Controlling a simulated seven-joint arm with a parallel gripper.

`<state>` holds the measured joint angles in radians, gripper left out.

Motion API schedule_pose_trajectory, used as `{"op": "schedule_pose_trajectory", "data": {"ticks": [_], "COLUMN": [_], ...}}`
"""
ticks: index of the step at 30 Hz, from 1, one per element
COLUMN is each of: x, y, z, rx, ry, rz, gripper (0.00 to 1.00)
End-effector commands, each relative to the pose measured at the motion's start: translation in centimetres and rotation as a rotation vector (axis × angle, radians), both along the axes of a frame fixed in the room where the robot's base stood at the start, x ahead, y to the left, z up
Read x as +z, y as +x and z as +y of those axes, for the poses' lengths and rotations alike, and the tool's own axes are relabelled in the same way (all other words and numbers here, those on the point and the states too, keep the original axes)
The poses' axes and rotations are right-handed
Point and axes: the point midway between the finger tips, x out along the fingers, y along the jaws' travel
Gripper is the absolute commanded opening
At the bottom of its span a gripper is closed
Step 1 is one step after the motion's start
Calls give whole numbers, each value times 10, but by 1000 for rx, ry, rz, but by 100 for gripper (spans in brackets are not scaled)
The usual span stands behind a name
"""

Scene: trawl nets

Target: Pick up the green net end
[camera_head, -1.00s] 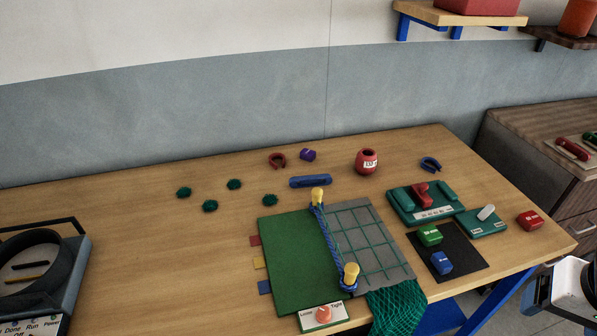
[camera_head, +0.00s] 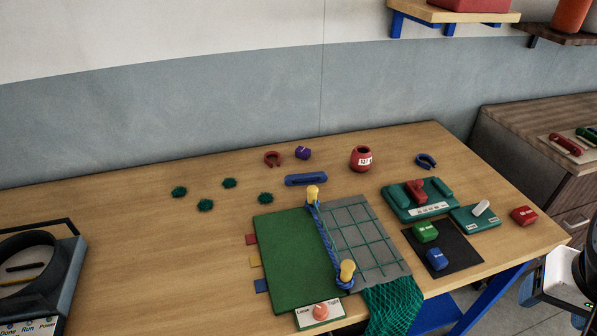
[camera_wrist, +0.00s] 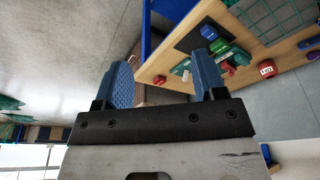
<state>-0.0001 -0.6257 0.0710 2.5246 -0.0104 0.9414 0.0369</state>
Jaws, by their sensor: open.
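The green net end (camera_head: 392,308) is a loose mesh that hangs over the table's front edge, below the grey grid panel (camera_head: 362,238). Its lower part is cut off by the bottom of the head view. The grid panel shows in part in the wrist view (camera_wrist: 275,22), but I cannot make out the hanging net there. My gripper (camera_wrist: 164,72) has two blue ribbed fingers, spread wide with nothing between them. It is off to the right of the table, apart from the net.
A blue twisted rope runs between two yellow posts (camera_head: 347,271) beside the grid. A Loose/Tight dial plate (camera_head: 319,313) sits left of the net. A black mat (camera_head: 456,252) with green and blue blocks lies to its right. The wooden table's edge (camera_head: 480,280) is close.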

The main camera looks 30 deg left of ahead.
Motion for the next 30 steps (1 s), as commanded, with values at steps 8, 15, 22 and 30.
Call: {"op": "schedule_pose_trajectory", "data": {"ticks": [8, 15, 22, 30], "x": [6, 12, 11, 0], "y": [36, 86, 132, 178], "z": [23, 64, 115, 186], "rx": [-73, -191, -311, -452], "ry": [31, 72, 105, 133], "rz": [20, 48, 76, 110], "gripper": [64, 64, 64, 64]}}
